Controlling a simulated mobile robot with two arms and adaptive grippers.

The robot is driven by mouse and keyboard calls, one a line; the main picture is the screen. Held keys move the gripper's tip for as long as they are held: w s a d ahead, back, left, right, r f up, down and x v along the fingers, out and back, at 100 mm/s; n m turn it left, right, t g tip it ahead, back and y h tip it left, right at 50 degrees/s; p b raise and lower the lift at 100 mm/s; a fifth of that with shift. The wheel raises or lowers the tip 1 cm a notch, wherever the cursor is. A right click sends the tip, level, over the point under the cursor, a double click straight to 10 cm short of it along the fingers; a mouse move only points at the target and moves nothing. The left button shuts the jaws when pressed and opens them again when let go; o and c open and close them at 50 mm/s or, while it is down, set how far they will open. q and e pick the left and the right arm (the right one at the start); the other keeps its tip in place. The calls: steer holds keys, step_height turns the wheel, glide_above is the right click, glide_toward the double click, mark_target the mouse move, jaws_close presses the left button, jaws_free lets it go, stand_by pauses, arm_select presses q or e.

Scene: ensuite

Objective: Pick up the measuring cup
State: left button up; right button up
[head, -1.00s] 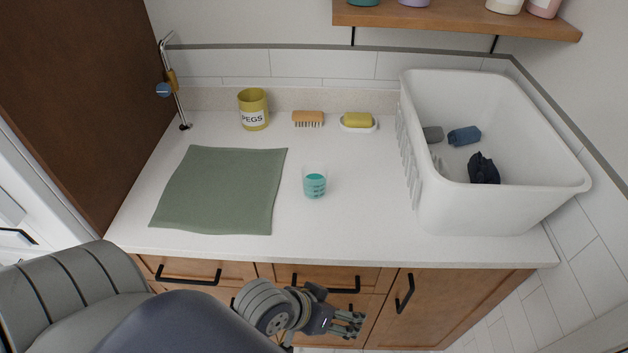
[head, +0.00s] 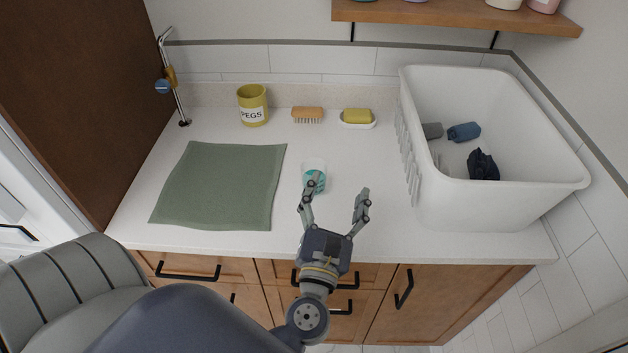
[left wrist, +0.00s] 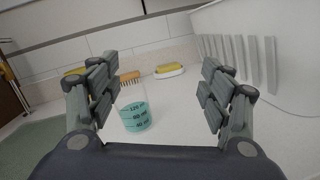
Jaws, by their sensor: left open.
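The measuring cup (head: 314,172) is a small clear cup with teal markings, upright on the white counter. It also shows in the left wrist view (left wrist: 135,115), left of centre between the fingers and beyond them. My left gripper (head: 334,192) is open and empty over the front part of the counter, its fingers pointing toward the back. Its left fingertip overlaps the cup's lower part in the head view; whether they touch I cannot tell. My right gripper is not in view.
A green cloth (head: 220,186) lies left of the cup. A yellow peg pot (head: 252,105), a brush (head: 307,114) and a soap on a dish (head: 357,117) stand behind. A white basket (head: 490,205) with dark items stands right. Counter between cup and basket is clear.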

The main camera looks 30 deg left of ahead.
mark_target(314, 168)
arm_select(q)
steer(key=a+f+n+g+y, duration=0.1)
steer(key=n, duration=0.1)
steer(key=s+a+f+n+g+y, duration=0.1)
steer(key=a+f+n+g+y, duration=0.1)
steer(key=n, duration=0.1)
steer(key=shift+s+a+f+n, duration=0.3)
steer(key=shift+f, duration=0.1)
steer(key=shift+w+a, duration=0.15)
steer(key=shift+a, duration=0.1)
steer(key=p+x, duration=0.1)
steer(key=x, duration=0.1)
steer(key=p+x, duration=0.1)
steer(key=x, duration=0.2)
steer(key=shift+a+f, duration=0.15)
steer(key=shift+f, duration=0.1)
steer(key=shift+w+a+r+p, duration=0.15)
steer(key=shift+w+a+p, duration=0.05)
steer(key=shift+w+p, duration=0.1)
steer(key=p+x, duration=0.1)
steer(key=x, duration=0.2)
steer(key=shift+w+a+p, duration=0.1)
steer(key=shift+a+p, duration=0.05)
steer(key=shift+p, duration=0.15)
steer(key=shift+w+a, duration=0.3)
steer(key=shift+w, duration=0.15)
steer(key=shift+s, duration=0.1)
steer(key=c, duration=1.2)
